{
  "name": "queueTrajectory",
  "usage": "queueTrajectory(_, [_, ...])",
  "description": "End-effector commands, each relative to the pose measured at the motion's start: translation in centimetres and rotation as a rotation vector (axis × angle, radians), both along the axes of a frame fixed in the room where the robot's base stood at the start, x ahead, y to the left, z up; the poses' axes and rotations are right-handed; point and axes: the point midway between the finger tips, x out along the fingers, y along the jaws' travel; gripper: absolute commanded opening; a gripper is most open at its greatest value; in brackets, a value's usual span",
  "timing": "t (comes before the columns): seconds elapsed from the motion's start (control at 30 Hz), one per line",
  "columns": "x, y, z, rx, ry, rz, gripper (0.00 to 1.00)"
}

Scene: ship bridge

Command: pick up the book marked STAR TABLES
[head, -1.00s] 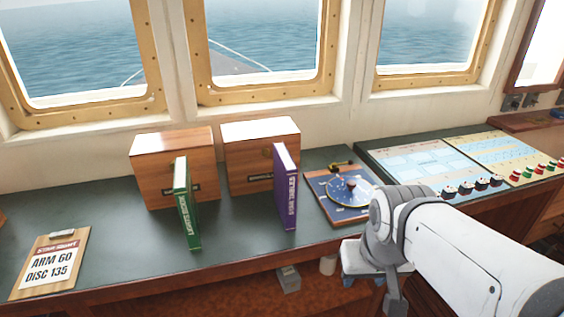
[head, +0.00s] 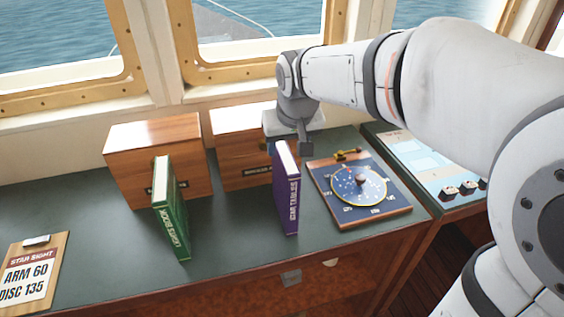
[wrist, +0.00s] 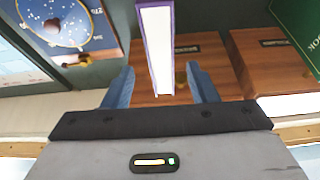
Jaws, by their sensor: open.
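The purple book marked STAR TABLES (head: 287,190) stands upright on the dark green desk top, in front of the right wooden box. In the wrist view its pale page edge with purple covers (wrist: 156,45) lies between my two blue fingers. My gripper (wrist: 160,85) is open, with a finger on either side of the book and gaps showing. In the head view my gripper (head: 290,145) is at the book's upper end, its fingers mostly hidden. I cannot tell whether a finger touches the book.
A green book (head: 170,208) stands to the left. Two wooden boxes (head: 157,150) stand behind the books. A star disc board (head: 358,190) lies close on the right. A STAR SIGHT clipboard (head: 32,268) reads ARM 60, DISC 135.

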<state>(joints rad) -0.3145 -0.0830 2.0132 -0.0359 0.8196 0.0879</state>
Motion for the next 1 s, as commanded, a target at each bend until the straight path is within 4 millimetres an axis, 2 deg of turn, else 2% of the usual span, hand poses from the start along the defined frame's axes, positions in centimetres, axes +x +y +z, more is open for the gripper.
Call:
queueTrajectory(0.2, [0.9, 0.4, -3.2, -0.001, 0.004, 0.002, 0.53])
queueTrajectory(0.3, [1.2, 0.5, -3.8, 0.0, 0.002, 0.002, 0.53])
queueTrajectory(1.0, [1.2, 0.7, -4.4, 0.0, 0.0, 0.005, 0.53])
